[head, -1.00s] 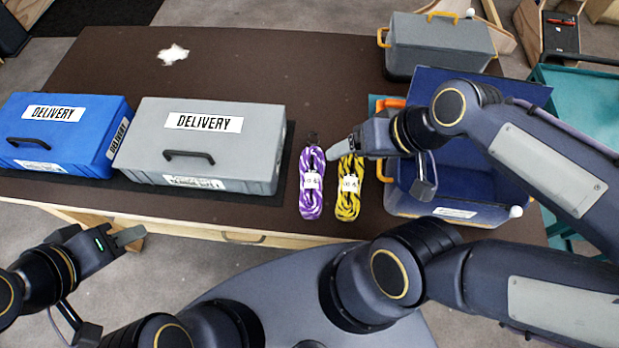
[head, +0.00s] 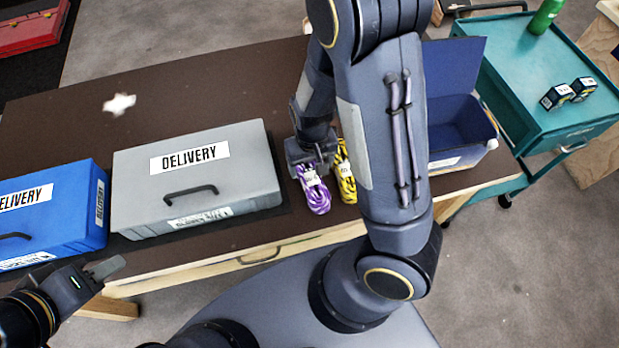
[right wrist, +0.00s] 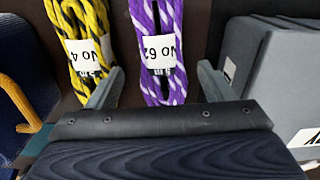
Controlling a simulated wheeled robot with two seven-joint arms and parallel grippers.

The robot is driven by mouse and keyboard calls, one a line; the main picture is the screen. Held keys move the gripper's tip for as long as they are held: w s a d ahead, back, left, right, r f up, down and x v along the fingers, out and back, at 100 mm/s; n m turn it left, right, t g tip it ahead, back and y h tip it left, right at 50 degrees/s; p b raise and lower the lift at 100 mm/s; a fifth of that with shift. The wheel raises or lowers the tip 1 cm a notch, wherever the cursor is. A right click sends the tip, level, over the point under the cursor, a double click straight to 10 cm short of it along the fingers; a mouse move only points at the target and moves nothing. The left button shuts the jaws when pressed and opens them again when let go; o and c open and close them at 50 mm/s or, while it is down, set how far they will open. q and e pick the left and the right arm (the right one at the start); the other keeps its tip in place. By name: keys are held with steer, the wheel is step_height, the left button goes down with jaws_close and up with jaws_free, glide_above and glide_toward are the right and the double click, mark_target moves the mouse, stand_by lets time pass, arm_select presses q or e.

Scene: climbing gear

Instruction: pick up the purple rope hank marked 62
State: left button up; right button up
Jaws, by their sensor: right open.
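The purple and white rope hank (head: 315,194) lies on the brown table, to the right of the grey delivery box. In the right wrist view its white label on the purple hank (right wrist: 160,55) reads No 62. My right gripper (head: 306,165) is over the far part of this hank and hides it in the head view. In the right wrist view my right gripper (right wrist: 158,88) is open, with one finger on each side of the purple hank. My left gripper (head: 106,268) is off the table's front edge at the left, away from the hanks; its opening is unclear.
A yellow and black hank (head: 346,180) lies close beside the purple one. The grey delivery box (head: 230,150) and blue delivery box (head: 75,222) stand to the left. An open blue bin (head: 452,145) is at the right, with a teal cart (head: 520,80) beyond.

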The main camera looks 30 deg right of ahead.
mark_target(311, 174)
step_height(311, 174, down, 6)
steer(key=shift+a+r, duration=0.1)
steer(key=shift+r, duration=0.05)
steer(key=c, duration=1.2)
steer(key=shift+r, duration=0.1)
steer(key=shift+c, duration=0.2)
